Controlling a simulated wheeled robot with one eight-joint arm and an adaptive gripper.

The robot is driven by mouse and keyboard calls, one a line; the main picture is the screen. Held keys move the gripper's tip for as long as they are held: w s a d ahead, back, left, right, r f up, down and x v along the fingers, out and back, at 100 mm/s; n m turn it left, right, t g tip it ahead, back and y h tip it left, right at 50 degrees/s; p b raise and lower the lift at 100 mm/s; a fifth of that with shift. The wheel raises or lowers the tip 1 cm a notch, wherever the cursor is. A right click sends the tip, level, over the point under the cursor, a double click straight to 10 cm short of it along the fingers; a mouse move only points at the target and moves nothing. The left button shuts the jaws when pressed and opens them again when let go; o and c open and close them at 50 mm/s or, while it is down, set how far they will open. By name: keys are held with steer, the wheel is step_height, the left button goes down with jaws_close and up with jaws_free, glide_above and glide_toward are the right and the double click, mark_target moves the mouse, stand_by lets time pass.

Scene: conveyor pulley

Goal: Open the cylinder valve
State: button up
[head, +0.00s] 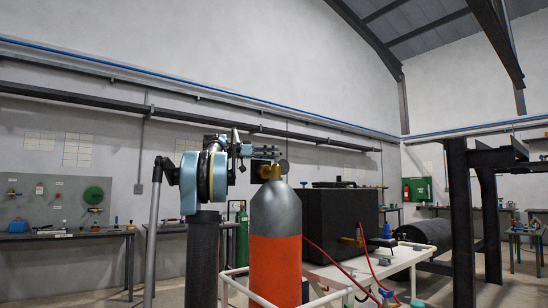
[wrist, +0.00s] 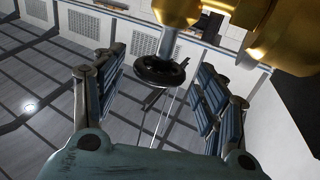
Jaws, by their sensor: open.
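A gas cylinder (head: 275,262) with an orange body and grey shoulder stands upright in front of me in the head view. Its brass valve (head: 268,171) sits on top, and fills the upper right of the wrist view (wrist: 215,22). A dark round handwheel (wrist: 161,70) on a stem from the brass body shows in the wrist view. My gripper (head: 265,151) is at valve height in the head view. In the wrist view my gripper (wrist: 160,75) is open, with one finger on either side of the handwheel in the picture; contact is not visible.
A white-topped table (head: 400,259) with a large black box (head: 338,222) stands right of the cylinder. Red hoses (head: 335,262) run beside it. A white rail frame (head: 232,285) surrounds the cylinder low down. A workbench (head: 70,236) stands along the left wall.

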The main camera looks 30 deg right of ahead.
steer(key=shift+x, duration=1)
steer(key=c, duration=1.1)
steer(key=shift+n+t+h, duration=0.3)
steer(key=shift+n+t, duration=0.4)
steer(key=shift+t, duration=0.2)
steer(key=o, duration=1.1)
steer(key=v, duration=1.2)
steer(key=shift+w, duration=0.1)
